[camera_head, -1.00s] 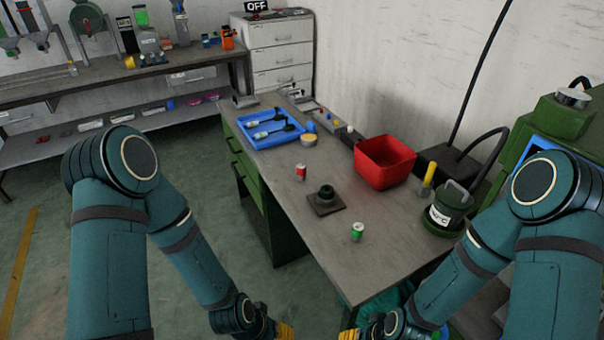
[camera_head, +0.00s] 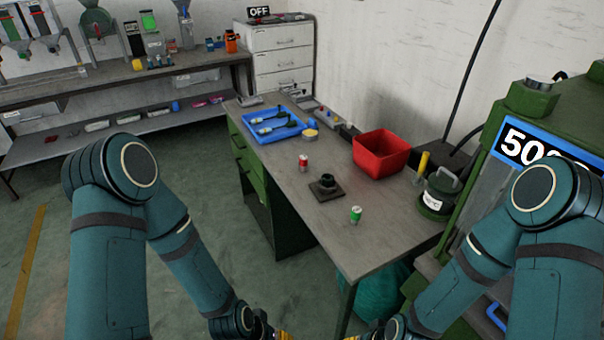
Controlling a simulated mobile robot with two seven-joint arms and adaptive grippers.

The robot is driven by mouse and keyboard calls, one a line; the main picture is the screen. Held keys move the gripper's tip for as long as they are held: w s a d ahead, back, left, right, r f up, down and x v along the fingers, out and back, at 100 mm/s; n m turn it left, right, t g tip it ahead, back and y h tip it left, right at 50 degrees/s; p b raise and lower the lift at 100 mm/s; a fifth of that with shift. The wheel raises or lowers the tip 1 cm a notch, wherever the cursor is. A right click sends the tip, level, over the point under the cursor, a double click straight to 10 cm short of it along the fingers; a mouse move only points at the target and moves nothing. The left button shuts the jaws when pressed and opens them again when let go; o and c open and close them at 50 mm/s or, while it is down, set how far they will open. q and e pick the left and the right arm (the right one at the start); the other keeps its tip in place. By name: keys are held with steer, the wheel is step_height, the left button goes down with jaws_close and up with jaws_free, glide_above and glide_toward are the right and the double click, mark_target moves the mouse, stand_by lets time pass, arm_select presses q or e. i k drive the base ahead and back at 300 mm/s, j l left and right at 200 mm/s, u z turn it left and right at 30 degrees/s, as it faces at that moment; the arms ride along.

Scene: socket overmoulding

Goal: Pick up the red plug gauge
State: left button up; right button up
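The red plug gauge (camera_head: 303,163) is a small red cylinder with a pale band, standing upright on the grey workbench (camera_head: 385,238). A similar green gauge (camera_head: 355,214) stands nearer the bench's front edge. Between them is a dark square block with a round black part (camera_head: 326,187) on it. My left gripper (camera_head: 282,336) and my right gripper (camera_head: 352,338) barely show at the bottom edge, cut off by the frame. Both are well short of the red gauge, and their fingers are hidden. Nothing touches the red gauge.
A red bin (camera_head: 381,153) and a dark green canister (camera_head: 437,194) stand along the right. A green machine (camera_head: 527,103) stands at right. Open floor lies left.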

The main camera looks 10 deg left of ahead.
mark_target(303, 159)
steer(key=k+z, duration=0.2)
steer(key=z, duration=0.2)
steer(key=k+z, duration=0.15)
steer(key=z, duration=1.9)
steer(key=k+j+z, duration=0.1)
steer(key=j+z, duration=0.15)
steer(key=k+j+z, duration=0.25)
steer(key=j, duration=0.2)
steer(key=k+j, duration=0.15)
steer(key=j, duration=0.25)
steer(key=k+j, duration=0.2)
steer(key=j, duration=0.15)
steer(key=k+j, duration=0.15)
steer(key=j, duration=0.25)
steer(key=k+j, duration=0.15)
steer(key=j, duration=0.25)
steer(key=k+j, duration=0.15)
steer(key=j, duration=0.2)
steer(key=k+j, duration=0.2)
steer(key=j, duration=0.2)
steer(key=k+j, duration=0.15)
steer(key=j, duration=0.25)
